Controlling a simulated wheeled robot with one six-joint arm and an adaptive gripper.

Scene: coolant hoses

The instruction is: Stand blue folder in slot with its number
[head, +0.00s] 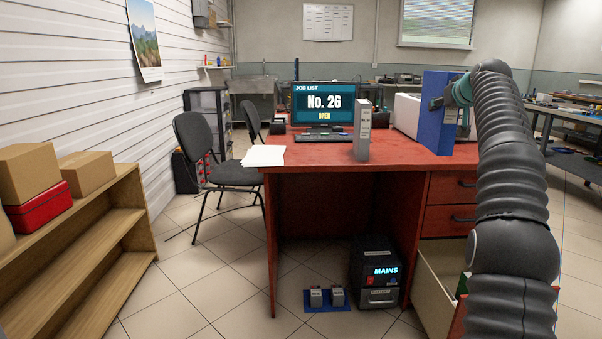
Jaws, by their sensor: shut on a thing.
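The blue folder (433,125) is upright above or on the right part of the red desk (330,152); I cannot tell whether it touches the top. A grey folder (362,138) stands upright on the desk, left of the blue one, with small spine writing. The monitor (324,103) reads "JOB LIST No. 26 OPEN". No numbered slot can be made out clearly.
A white box-like object (406,116) is behind the blue folder. A drawer (432,272) stands open below, partly hidden by my arm. Papers (263,156) lie at the desk's left edge. A dark chair (215,160) and wooden shelf (100,240) are on the left.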

